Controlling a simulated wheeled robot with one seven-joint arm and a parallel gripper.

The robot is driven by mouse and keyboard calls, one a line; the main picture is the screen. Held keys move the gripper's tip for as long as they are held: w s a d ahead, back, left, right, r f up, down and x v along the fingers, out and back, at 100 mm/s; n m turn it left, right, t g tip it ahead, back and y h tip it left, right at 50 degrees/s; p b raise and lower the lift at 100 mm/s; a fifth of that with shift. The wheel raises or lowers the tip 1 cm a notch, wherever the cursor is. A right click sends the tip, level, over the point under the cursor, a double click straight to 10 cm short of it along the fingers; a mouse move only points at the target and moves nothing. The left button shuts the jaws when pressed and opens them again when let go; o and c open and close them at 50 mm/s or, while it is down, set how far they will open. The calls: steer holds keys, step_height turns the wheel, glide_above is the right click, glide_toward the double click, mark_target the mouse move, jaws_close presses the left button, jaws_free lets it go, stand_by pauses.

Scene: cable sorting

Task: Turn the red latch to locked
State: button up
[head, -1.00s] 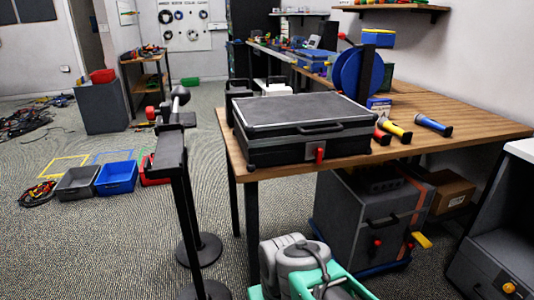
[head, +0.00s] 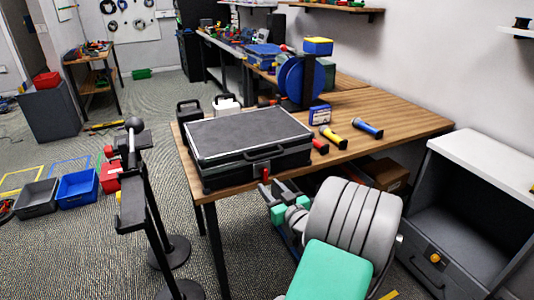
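A black case (head: 248,143) with a grey-edged lid lies closed on the wooden table. The red latch (head: 266,173) is on its front side, below the dark handle (head: 264,153). It looks small and points roughly downward; its exact setting is too small to tell. My gripper (head: 284,191) seems to be the dark part with teal pieces just below and right of the latch, in front of the table edge and apart from the latch as far as I can see. My grey and teal arm hides part of it, so its opening is unclear.
Several torches, red, yellow and blue (head: 367,129), lie right of the case on the table (head: 410,115). A blue reel (head: 291,80) stands behind. A black post stand (head: 133,190) is left of the table. An open grey cabinet (head: 470,215) stands at right.

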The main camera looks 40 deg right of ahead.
mark_target(266, 171)
steer(key=shift+m+h, duration=0.3)
steer(key=shift+h, duration=0.2)
steer(key=w+d, duration=0.1)
steer(key=w, duration=0.1)
steer(key=w+d, duration=0.1)
steer(key=w, duration=0.1)
steer(key=w+d+r+p, duration=0.1)
steer(key=w+d, duration=0.1)
steer(key=shift+w, duration=0.15)
jaws_close()
